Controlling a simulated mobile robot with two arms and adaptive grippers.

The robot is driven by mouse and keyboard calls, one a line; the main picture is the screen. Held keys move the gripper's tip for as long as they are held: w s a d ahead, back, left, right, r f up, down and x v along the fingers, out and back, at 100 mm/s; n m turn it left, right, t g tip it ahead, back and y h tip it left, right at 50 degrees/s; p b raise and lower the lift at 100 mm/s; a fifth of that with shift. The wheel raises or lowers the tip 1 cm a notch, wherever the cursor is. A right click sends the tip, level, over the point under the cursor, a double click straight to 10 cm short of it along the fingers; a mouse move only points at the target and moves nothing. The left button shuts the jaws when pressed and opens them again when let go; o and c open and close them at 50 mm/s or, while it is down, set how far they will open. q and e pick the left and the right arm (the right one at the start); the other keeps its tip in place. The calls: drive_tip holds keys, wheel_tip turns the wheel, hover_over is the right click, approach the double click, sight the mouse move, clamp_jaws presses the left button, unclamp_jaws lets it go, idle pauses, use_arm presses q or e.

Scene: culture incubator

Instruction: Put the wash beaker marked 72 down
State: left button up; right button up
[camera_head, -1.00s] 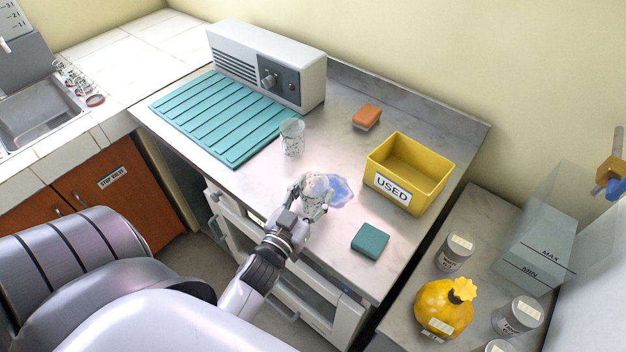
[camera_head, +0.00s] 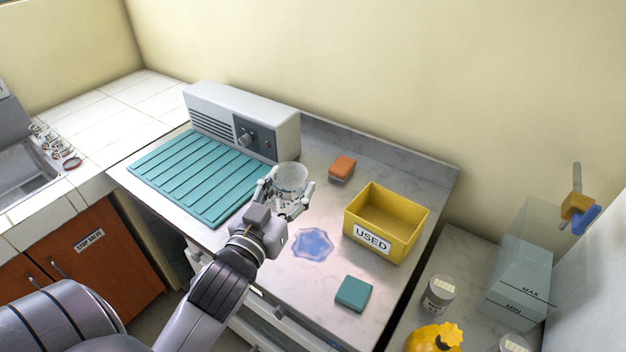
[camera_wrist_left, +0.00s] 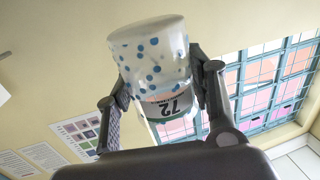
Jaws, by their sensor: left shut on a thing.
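The wash beaker marked 72 (camera_head: 291,177) is a clear cup with blue dots. In the left wrist view the beaker (camera_wrist_left: 155,65) sits between both fingers, and its label with the number 72 (camera_wrist_left: 172,104) faces the camera. My left gripper (camera_head: 288,190) is shut on it, beside the right edge of the teal ribbed mat. In the head view the beaker looks about upright. Its base is hidden by the gripper, so I cannot tell whether it touches the counter. My right gripper is not in view.
The teal mat (camera_head: 190,178) lies in front of a grey box-shaped device (camera_head: 215,115). A blue puddle (camera_head: 312,243), orange sponge (camera_head: 342,167), teal sponge (camera_head: 353,293) and yellow USED bin (camera_head: 408,235) are on the counter. Bare counter lies between puddle and orange sponge.

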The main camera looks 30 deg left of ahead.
use_arm(q)
drive_tip(key=shift+r, duration=0.3)
drive_tip(key=s+d+f+m+h, duration=0.1)
drive_tip(key=s+d+f+h, duration=0.1)
drive_tip(key=s+d+f, duration=0.5)
drive_tip(key=shift+s+d+f, duration=0.25)
drive_tip(key=shift+s+d, duration=0.05)
drive_tip(key=shift+d, duration=0.8)
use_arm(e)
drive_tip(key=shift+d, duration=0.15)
use_arm(q)
drive_tip(key=shift+w, duration=0.1)
